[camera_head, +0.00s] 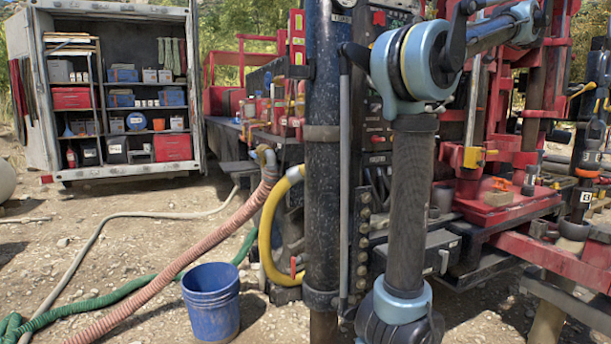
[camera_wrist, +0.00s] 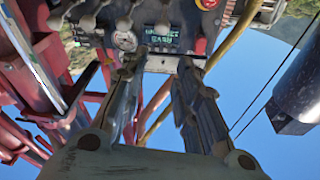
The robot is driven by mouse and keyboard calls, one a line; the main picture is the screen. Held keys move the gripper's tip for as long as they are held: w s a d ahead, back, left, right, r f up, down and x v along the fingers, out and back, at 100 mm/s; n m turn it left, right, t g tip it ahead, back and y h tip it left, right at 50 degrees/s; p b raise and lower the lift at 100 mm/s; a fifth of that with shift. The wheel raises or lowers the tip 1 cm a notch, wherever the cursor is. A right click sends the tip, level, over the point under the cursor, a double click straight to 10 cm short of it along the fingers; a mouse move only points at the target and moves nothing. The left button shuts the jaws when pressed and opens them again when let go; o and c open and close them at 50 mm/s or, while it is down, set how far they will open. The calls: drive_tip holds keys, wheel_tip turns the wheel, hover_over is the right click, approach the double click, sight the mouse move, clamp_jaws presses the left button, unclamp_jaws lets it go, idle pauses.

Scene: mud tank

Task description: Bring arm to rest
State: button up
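Beyond the fingertips is a control panel (camera_wrist: 150,18) with a round gauge, several lever knobs and a red button. I cannot tell how far the fingertips are from the panel. In the head view, my arm's blue and dark links stand on the right in front of the drilling rig (camera_head: 505,215). My gripper is not visible in that view.
A dark vertical pipe (camera_head: 322,150) stands beside my arm. A blue bucket (camera_head: 211,305), a pink hose (camera_head: 170,268) and a green hose (camera_head: 110,298) are on the gravel. An open trailer (camera_head: 30,100) with stocked shelves stands at the back left.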

drive_tip(key=s+a+f+g, duration=0.2)
drive_tip(key=a+f+g, duration=0.2)
drive_tip(key=a+f, duration=0.65)
drive_tip(key=s+a+f+g+y, duration=0.1)
drive_tip(key=s+a+f+g, duration=0.15)
drive_tip(key=a+f, duration=0.8)
drive_tip(key=s+a+f+g, duration=0.2)
drive_tip(key=a+f+g, duration=0.2)
drive_tip(key=a+f, duration=0.65)
drive_tip(key=s+a+f+g+h, duration=0.15)
drive_tip(key=s+f, duration=0.45)
drive_tip(key=f, duration=0.6)
drive_tip(key=s+a+f+g+h, duration=0.1)
drive_tip(key=s+a+f+g, duration=0.2)
drive_tip(key=s+f, duration=0.6)
drive_tip(key=s+d+f+h, duration=0.1)
drive_tip(key=s+f, duration=0.2)
drive_tip(key=f, duration=0.4)
drive_tip(key=s+d+f+m+g+h, duration=0.1)
drive_tip(key=s+f+h, duration=0.1)
drive_tip(key=s+f, duration=0.2)
drive_tip(key=s+d+f+h, duration=0.1)
drive_tip(key=s+f, duration=0.3)
drive_tip(key=f, duration=0.7)
drive_tip(key=shift+s+d+g+h, duration=0.25)
drive_tip(key=shift+g+h, duration=0.15)
drive_tip(key=shift+h, duration=0.15)
drive_tip(key=shift+a, duration=0.1)
drive_tip(key=shift+w+f, duration=0.15)
drive_tip(key=shift+w, duration=0.3)
